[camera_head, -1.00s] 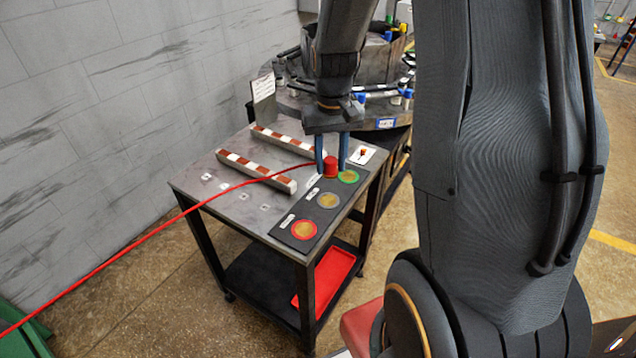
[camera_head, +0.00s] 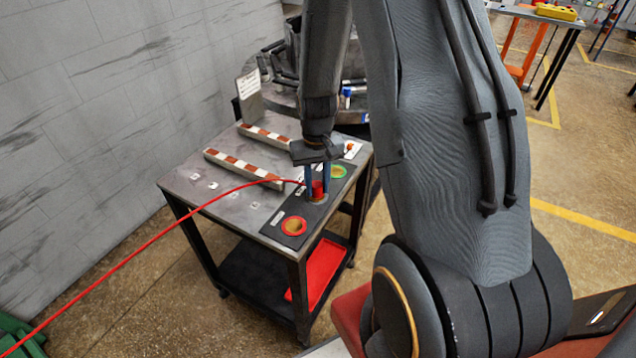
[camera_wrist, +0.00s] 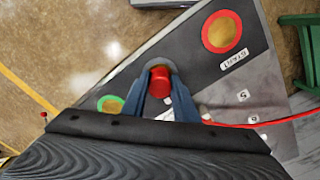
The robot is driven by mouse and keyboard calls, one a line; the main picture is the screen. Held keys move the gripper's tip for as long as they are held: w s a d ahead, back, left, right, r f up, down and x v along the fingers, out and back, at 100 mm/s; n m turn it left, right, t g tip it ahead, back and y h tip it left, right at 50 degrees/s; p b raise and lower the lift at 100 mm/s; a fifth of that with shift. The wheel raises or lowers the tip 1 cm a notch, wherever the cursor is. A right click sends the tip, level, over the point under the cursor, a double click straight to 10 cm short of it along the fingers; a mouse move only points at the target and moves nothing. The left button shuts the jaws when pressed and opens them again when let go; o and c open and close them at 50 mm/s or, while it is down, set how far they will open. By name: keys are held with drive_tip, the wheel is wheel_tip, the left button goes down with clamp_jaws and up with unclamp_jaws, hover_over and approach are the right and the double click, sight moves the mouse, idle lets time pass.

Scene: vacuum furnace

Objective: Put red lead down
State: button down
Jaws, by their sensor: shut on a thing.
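The red lead is a red plug (camera_head: 317,187) with a long red cable (camera_head: 150,242) that trails left and down to the floor side. My gripper (camera_head: 318,192) is shut on the red plug, its blue fingers on either side, over the middle of the dark strip on the cart. In the wrist view the red plug (camera_wrist: 160,79) sits between the fingertips, over the grey-ringed spot (camera_wrist: 158,66). The red-ringed spot (camera_head: 294,226) and the green-ringed spot (camera_head: 338,171) lie on either side and are bare. Whether the plug touches the strip I cannot tell.
The cart top (camera_head: 208,183) carries two red-and-white striped bars (camera_head: 243,168) and a small upright sign (camera_head: 249,97). A red tray (camera_head: 322,266) is on its lower shelf. Round dark equipment stands behind. The grey wall (camera_head: 80,120) is to the left.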

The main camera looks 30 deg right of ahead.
sight(317, 184)
drive_tip(key=c, duration=1.2)
unclamp_jaws()
wheel_tip(317, 184, up, 12)
drive_tip(key=b, duration=0.3)
drive_tip(key=s+a, duration=0.3)
drive_tip(key=s, duration=0.1)
drive_tip(key=s+a+n, duration=0.1)
drive_tip(key=s+a, duration=0.2)
drive_tip(key=s, duration=0.1)
drive_tip(key=s+a+r+n+t, duration=0.1)
drive_tip(key=s+a, duration=0.2)
drive_tip(key=s, duration=0.1)
drive_tip(key=shift+a, duration=0.4)
